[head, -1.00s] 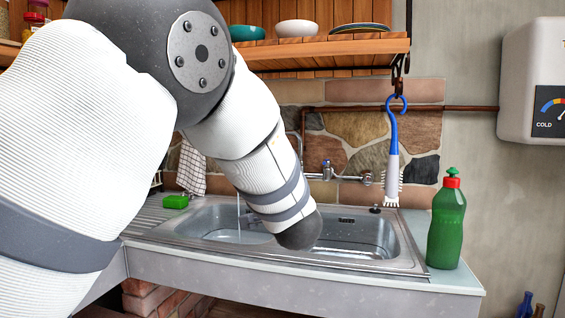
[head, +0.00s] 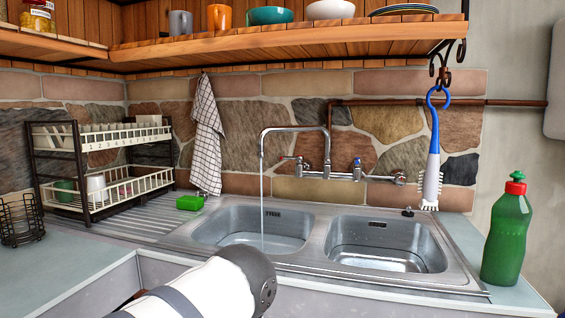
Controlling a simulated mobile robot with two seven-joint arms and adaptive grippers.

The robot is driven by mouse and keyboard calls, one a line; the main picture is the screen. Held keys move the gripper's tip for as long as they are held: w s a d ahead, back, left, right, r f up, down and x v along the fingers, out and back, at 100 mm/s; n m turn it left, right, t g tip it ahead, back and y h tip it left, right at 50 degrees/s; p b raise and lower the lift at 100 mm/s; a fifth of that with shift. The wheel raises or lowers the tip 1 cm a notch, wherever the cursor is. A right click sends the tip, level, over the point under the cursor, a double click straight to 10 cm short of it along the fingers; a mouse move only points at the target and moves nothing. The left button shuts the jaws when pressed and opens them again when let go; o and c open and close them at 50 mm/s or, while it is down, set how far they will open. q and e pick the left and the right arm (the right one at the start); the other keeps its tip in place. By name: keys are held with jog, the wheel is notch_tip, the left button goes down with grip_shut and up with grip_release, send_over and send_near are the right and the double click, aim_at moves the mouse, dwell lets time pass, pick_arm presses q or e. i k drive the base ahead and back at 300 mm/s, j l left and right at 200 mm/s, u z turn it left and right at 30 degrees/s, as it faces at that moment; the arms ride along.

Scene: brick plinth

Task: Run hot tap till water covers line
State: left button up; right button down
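A metal tap (head: 328,150) is mounted on the stone wall above a double steel sink. Its spout arches left, and a thin stream of water (head: 262,205) falls into the left basin (head: 225,218). One of my arm's links crosses the bottom of the view; neither gripper shows.
A green bottle (head: 507,235) stands right of the sink. A blue-and-white brush (head: 433,155) hangs over its right end. A green sponge (head: 190,202), checked towel (head: 207,130) and dish rack (head: 88,165) are at left. A wooden shelf (head: 290,43) runs above.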

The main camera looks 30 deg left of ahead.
aim_at(299, 158)
jog(key=i+j, duration=0.1)
jog(key=j, duration=0.25)
jog(key=i+j, duration=0.1)
jog(key=j, duration=0.3)
jog(key=i+j, duration=0.1)
jog(key=j, duration=0.25)
jog(key=i+j, duration=0.1)
jog(key=j, duration=0.3)
